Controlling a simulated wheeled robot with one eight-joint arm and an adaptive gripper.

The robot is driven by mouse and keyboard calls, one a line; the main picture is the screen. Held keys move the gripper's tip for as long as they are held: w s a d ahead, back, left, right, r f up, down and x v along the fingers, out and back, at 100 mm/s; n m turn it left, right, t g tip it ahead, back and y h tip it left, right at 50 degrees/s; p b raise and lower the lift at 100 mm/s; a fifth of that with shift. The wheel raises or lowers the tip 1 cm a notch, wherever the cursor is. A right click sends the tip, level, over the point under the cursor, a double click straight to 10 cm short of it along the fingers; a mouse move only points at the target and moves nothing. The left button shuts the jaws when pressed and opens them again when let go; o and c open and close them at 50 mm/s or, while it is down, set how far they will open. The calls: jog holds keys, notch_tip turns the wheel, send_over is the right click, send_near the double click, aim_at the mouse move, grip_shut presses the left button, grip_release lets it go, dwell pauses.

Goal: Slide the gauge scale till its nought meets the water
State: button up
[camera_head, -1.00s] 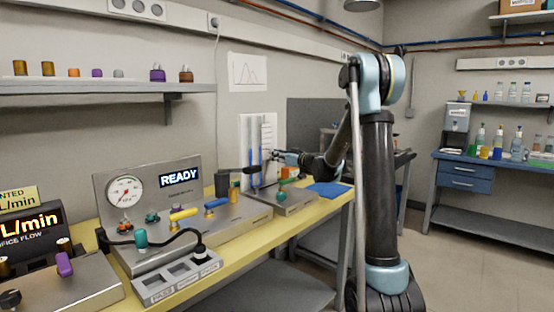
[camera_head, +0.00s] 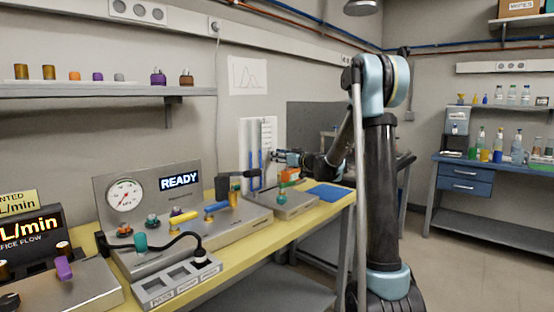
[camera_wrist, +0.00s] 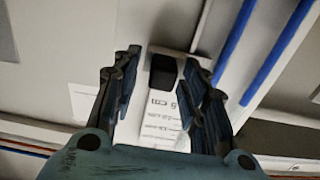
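The white gauge scale (camera_wrist: 165,118) has "cm" lettering and a black knob (camera_wrist: 163,72) near its top in the wrist view. My gripper (camera_wrist: 165,60) is open, with one finger on each side of the knob. The left finger is clear of it; the right finger is close to it, and touching cannot be told. Blue liquid tubes (camera_wrist: 236,42) run beside the scale on the right. In the head view my gripper (camera_head: 276,157) is at the manometer on the back panel, beside the blue tubes (camera_head: 251,160). The nought mark and water level are too small to read.
A dark handle (camera_head: 224,184) and an orange-and-green fitting (camera_head: 288,177) stand near my gripper. A blue mat (camera_head: 329,191) lies to the right.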

jog(key=v, duration=1.1)
jog(key=shift+s+d, duration=0.2)
jog(key=shift+d, duration=0.05)
jog(key=shift+f, duration=0.1)
jog(key=s+d+f+m+g+h, duration=0.25)
jog(key=s+f, duration=0.25)
jog(key=s, duration=0.7)
jog(key=s+d+f+m+g+h, duration=0.1)
jog(key=s+f+g+h, duration=0.3)
jog(key=s, duration=0.8)
jog(key=s+d+f+m+g+h, duration=0.1)
jog(key=s+d+f+m+h, duration=0.2)
jog(key=s+d+f, duration=0.4)
jog(key=s+d+f+m+g+h, duration=0.1)
jog(key=s+d+f+m+h, duration=0.2)
jog(key=s+d+f, duration=0.5)
jog(key=s+h, duration=0.1)
jog(key=s, duration=0.6)
jog(key=shift+d+f+m+h, duration=0.2)
jog(key=shift+d+m+h, duration=0.05)
jog(key=shift+m+h, duration=0.1)
